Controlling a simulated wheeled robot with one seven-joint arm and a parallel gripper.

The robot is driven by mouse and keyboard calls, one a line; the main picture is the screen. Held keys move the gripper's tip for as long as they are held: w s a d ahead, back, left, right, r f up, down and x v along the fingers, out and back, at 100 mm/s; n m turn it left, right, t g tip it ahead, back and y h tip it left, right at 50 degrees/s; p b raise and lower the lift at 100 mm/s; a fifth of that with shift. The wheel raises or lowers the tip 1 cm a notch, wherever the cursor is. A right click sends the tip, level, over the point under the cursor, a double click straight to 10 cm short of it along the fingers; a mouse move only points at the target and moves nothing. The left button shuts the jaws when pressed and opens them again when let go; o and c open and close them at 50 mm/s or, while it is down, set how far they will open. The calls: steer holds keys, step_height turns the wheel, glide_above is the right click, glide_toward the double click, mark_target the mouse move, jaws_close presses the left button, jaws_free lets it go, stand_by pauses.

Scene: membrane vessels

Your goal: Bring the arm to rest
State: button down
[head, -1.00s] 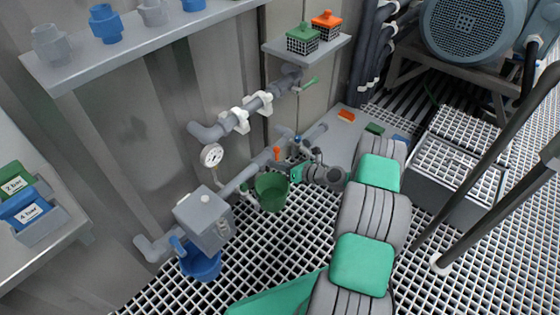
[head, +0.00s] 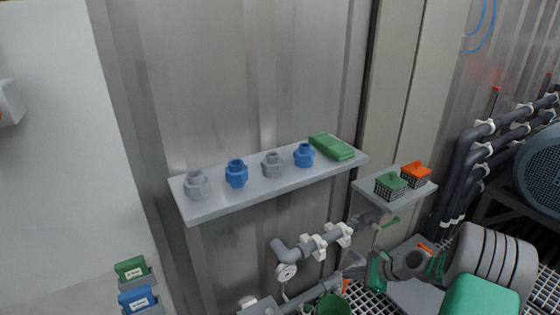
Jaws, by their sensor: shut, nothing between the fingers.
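My arm shows at the lower right, with grey ribbed links and green pads. Its wrist bends left to my gripper (head: 374,271), which has green parts and is small in this view. My gripper is shut and holds nothing. It is near the pipework low on the wall, just above the grating. I cannot tell its exact distance from the pipes.
A wall shelf (head: 215,211) holds grey and blue fittings and a green block (head: 331,146). A smaller shelf (head: 393,204) holds a green-lidded basket (head: 390,186) and an orange-lidded one (head: 415,174). A blue motor (head: 540,170) stands right.

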steer(key=s+a+r+n+g+h+p, duration=0.1)
steer(key=s+a+r+n+p, duration=0.25)
steer(key=r, duration=0.65)
steer(key=s+a+r+n+g+h+p, duration=0.1)
steer(key=s+a+r+n+h+p, duration=0.15)
steer(key=r+n+p, duration=0.45)
steer(key=s+a+r+n+g+h+p, duration=0.15)
steer(key=s+r, duration=0.25)
steer(key=r, duration=0.8)
steer(key=s+a+r+n+h+p, duration=0.1)
steer(key=s+r+n+h+p, duration=0.1)
steer(key=s+r+n+p, duration=0.5)
steer(key=s+r+n, duration=0.1)
steer(key=s+r, duration=0.4)
steer(key=s, duration=0.1)
steer(key=shift+a+n+t+p, duration=0.25)
steer(key=shift+n+t+p, duration=0.1)
steer(key=shift+n, duration=0.05)
steer(key=c, duration=2.2)
jaws_free()
steer(key=shift+r, duration=0.15)
